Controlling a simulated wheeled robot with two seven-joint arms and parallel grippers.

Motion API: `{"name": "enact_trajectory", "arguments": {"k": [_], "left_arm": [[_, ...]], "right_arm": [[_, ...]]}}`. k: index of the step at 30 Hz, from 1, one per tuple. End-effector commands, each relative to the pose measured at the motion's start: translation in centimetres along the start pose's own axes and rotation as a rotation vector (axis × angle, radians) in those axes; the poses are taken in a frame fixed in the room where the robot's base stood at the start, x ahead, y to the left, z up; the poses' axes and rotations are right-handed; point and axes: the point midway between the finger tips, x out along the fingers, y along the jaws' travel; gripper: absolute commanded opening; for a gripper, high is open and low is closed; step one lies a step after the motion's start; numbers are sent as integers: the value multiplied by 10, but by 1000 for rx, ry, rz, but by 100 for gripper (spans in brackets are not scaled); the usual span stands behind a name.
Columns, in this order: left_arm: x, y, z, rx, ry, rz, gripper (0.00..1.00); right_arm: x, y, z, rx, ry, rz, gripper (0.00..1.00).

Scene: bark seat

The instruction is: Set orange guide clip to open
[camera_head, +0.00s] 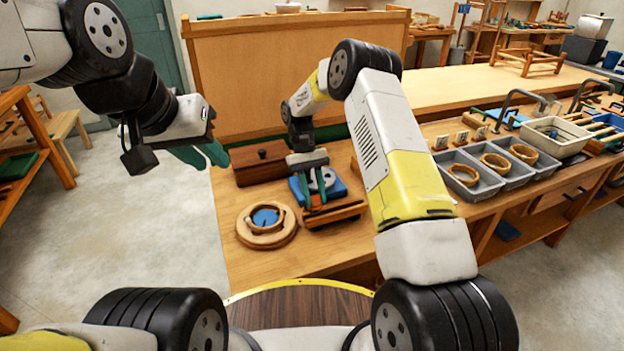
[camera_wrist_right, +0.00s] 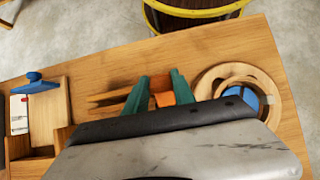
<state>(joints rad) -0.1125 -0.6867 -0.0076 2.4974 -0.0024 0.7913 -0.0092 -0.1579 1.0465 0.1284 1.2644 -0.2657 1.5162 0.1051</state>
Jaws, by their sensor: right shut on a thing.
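My right gripper (camera_head: 313,198) points down at the wooden bench from above. In the right wrist view, its green fingers (camera_wrist_right: 156,98) are shut on a small orange piece (camera_wrist_right: 163,98), which appears to be the orange guide clip. The gripper hides most of the clip, and its setting cannot be read. In the head view a blue base (camera_head: 339,187) with a grey disc sits behind the fingers, and a wooden block (camera_head: 345,212) lies just in front. My left gripper (camera_head: 205,156) hangs at the left, off the bench, with its green fingers apart and empty.
A round wooden ring with a blue centre (camera_head: 266,217) lies left of the right gripper. A lidded wooden box (camera_head: 262,166) stands behind it. Grey bins (camera_head: 470,175) with wooden rings line the bench at right. A blue-handled tool (camera_wrist_right: 36,84) lies at the left in the wrist view.

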Motion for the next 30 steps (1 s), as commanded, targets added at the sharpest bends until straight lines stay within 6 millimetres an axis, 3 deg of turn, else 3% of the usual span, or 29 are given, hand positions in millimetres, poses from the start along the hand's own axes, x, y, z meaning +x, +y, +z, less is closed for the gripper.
{"name": "enact_trajectory", "arguments": {"k": [1, 3, 4, 13, 21, 25, 30], "left_arm": [[4, 2, -3, 18, -6, 9, 15], [13, 6, -9, 62, -17, 27, 2], [19, 8, -13, 86, -23, 36, 0], [102, 51, -47, 452, -82, 112, 0], [183, 102, -55, 829, -110, 112, 0], [210, 120, -53, 977, -112, 97, 0], [229, 134, -52, 1090, -108, 83, 0]], "right_arm": [[-1, 0, 0, 0, 3, 0, 0], [-1, 0, 0, 0, 3, 0, 0], [-1, 0, 0, 0, 3, 0, 0], [-1, 0, 0, 0, 3, 0, 0], [-1, 0, -1, 0, 4, 0, 0], [-1, 0, -1, 0, 4, 0, 0], [-1, 0, -1, 0, 4, 0, 0]]}}
